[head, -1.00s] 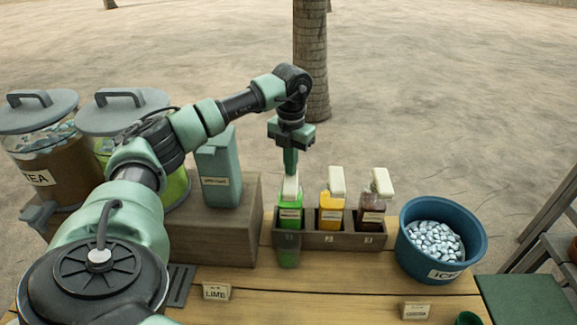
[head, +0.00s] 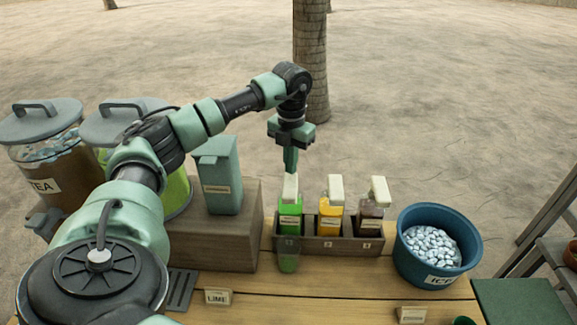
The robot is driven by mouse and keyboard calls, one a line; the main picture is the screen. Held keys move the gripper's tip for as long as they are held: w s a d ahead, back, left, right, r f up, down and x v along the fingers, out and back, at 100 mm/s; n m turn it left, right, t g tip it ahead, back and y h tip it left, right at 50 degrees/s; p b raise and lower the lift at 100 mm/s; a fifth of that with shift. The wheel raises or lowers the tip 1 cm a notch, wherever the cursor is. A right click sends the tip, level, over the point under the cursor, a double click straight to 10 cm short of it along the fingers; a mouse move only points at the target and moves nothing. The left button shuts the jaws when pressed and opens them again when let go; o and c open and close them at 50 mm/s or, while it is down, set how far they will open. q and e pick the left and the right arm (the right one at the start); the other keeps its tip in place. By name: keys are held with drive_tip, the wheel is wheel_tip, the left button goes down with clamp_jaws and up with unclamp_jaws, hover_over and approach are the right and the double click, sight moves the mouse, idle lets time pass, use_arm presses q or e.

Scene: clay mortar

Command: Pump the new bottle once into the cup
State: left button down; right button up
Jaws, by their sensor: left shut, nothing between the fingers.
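Three pump bottles with white heads stand in a wooden rack (head: 330,245): a green one (head: 290,207), a yellow one (head: 331,212) and a dark brown one (head: 369,217). No mark shows which is new. A clear cup (head: 288,257) stands in front of the green bottle, beneath its spout. Green shows in the cup's lower part. My left gripper (head: 290,168) is shut and empty, pointing down right at the green bottle's pump head (head: 290,187); whether it touches is unclear. My right gripper is not in view.
A blue ice tub (head: 410,258) stands right of the rack. A wooden block (head: 225,245) carrying a teal carton (head: 218,178) is at left, with lidded drink jars beyond. A LIME sign (head: 218,297) lies in front. The tabletop before the rack is mostly clear.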

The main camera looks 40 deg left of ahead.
use_arm(q)
wheel_tip(320, 180, up, 6)
drive_tip(key=p, duration=0.5)
idle(0.8)
